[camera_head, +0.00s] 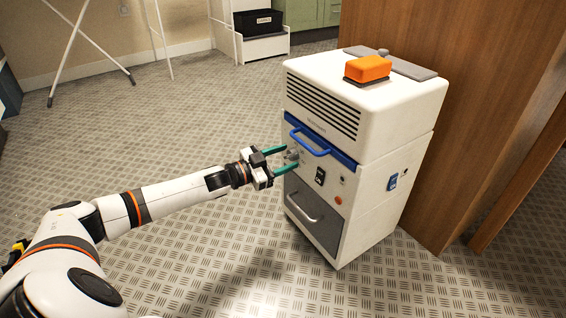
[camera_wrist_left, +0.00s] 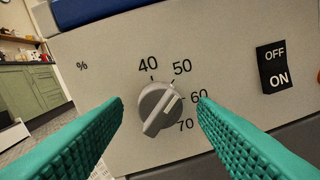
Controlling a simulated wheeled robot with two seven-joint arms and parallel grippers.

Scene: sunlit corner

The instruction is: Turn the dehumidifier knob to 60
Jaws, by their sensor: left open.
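The white dehumidifier (camera_head: 385,115) stands on the floor right of centre in the head view. Its round grey knob (camera_wrist_left: 160,110) fills the middle of the left wrist view, beside a printed scale with 40, 50, 60 and 70. The white mark on the knob points up and right, between 50 and 60. My left gripper (camera_head: 290,157) is open in front of the panel. Its green fingers lie on either side of the knob, with visible gaps. In the head view the fingers partly hide the knob. My right gripper is not in view.
A black OFF/ON switch (camera_wrist_left: 272,67) is right of the knob. A blue handle (camera_head: 311,143) is above it and a grey drawer (camera_head: 314,212) below. An orange block (camera_head: 368,68) lies on top. A wooden panel (camera_head: 480,100) stands behind; floor to the left is clear.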

